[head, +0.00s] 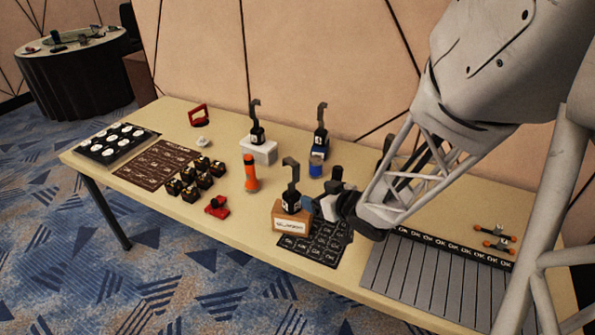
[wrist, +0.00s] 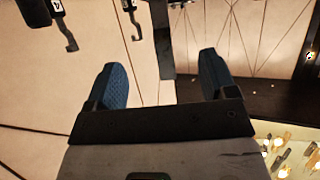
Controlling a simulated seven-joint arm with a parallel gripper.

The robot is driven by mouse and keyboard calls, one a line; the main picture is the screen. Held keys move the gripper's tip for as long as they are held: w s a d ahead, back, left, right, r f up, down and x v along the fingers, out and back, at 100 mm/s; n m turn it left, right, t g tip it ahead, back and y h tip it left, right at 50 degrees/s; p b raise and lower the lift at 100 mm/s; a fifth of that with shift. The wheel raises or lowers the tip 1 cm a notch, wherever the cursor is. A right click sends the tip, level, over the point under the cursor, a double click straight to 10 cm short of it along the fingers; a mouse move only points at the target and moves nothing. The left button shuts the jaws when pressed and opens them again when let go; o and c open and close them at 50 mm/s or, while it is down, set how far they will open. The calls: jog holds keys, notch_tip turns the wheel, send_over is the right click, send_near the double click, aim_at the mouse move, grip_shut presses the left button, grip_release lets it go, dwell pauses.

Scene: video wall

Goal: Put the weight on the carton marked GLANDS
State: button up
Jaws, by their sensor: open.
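A brown carton (head: 291,224) with a white front label, whose lettering is too small to read surely, stands near the table's front edge. A black hooked weight (head: 291,201) stands upright on it. Two similar hooked weights stand at the back, one (head: 257,135) on a white carton (head: 259,151), the other (head: 320,140) on a dark blue carton (head: 322,154). My gripper (head: 328,203) is just right of the brown carton; whether it touches is unclear. In the wrist view its fingers (wrist: 163,82) are apart with nothing between, and a hooked black weight (wrist: 62,25) shows at upper left.
An orange-and-black cylinder (head: 250,174) and a blue cylinder (head: 316,166) stand behind the brown carton. Small black blocks (head: 190,181), a red item (head: 217,207) and a brown mat (head: 157,163) lie left. A black printed mat (head: 322,244) and ribbed grey panel (head: 420,277) lie right.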

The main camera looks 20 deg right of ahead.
dwell(0.5)
jog(key=s+d+r+m+g+h, duration=0.2)
jog(key=s+r+m+g+h, duration=0.15)
jog(key=r+h, duration=0.45)
jog(key=s+a+r+g+y, duration=0.1)
jog(key=s+a+r+g, duration=0.1)
jog(key=s, duration=0.3)
jog(key=s+a+r+g+y, duration=0.1)
jog(key=s+a+r+g, duration=0.1)
jog(key=s+a+r, duration=0.2)
jog(key=s+a+r+m+g+y, duration=0.1)
jog(key=s+a+r+g, duration=0.1)
jog(key=s, duration=0.5)
jog(key=shift+s+a+r, duration=0.3)
jog(key=shift+a+r, duration=0.1)
jog(key=shift+a, duration=0.1)
